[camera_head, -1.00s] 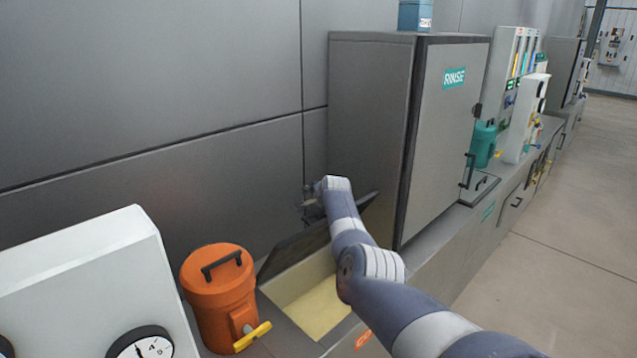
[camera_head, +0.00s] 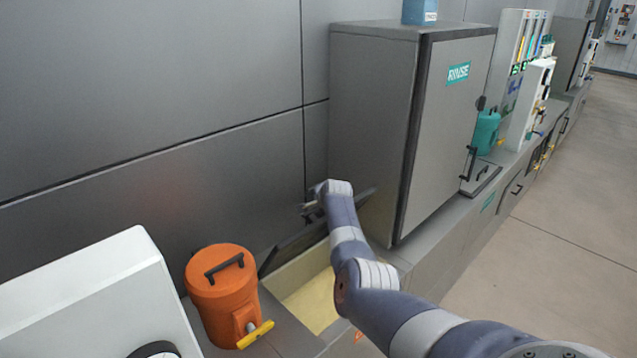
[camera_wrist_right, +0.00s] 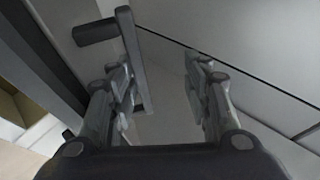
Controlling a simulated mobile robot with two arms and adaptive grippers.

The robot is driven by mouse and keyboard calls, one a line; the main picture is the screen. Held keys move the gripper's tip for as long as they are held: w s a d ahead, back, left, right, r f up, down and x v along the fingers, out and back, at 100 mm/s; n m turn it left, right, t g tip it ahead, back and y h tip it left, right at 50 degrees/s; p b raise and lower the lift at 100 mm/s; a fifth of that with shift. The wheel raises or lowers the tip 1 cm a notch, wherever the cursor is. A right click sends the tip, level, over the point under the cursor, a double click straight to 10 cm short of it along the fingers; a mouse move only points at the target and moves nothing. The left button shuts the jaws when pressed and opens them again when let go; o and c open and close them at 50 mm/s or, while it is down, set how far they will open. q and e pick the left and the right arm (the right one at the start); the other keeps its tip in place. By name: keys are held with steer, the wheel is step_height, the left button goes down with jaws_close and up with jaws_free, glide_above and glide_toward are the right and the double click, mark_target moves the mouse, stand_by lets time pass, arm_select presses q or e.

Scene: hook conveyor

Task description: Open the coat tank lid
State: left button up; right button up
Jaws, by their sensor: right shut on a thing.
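The coat tank lid (camera_head: 290,247) is a dark panel, raised and steeply tilted toward the wall behind it. Below it the coat tank opening (camera_head: 310,298) shows a pale yellow inside. My right gripper (camera_head: 308,210) is at the lid's upper part, partly hidden by my wrist. In the right wrist view, the lid's grey bar handle (camera_wrist_right: 132,60) lies along the left finger, and my right gripper (camera_wrist_right: 160,82) is shut on it, with the fingers appearing apart. My left gripper is not in view.
An orange canister (camera_head: 222,295) with a yellow valve stands left of the opening. A white gauge box (camera_head: 95,300) is farther left. The grey RINSE cabinet (camera_head: 430,130) stands close on the right. The wall (camera_head: 150,90) is right behind the lid.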

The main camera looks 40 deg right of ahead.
steer(key=shift+t, duration=0.3)
steer(key=r, duration=0.4)
steer(key=shift+w+a, duration=0.2)
steer(key=shift+a, duration=0.05)
arm_select(q)
steer(key=shift+s+a+r, duration=0.3)
steer(key=shift+r, duration=0.1)
arm_select(e)
steer(key=w+a+v, duration=0.1)
steer(key=v, duration=1.9)
steer(key=shift+s+r, duration=0.15)
steer(key=shift+r, duration=0.25)
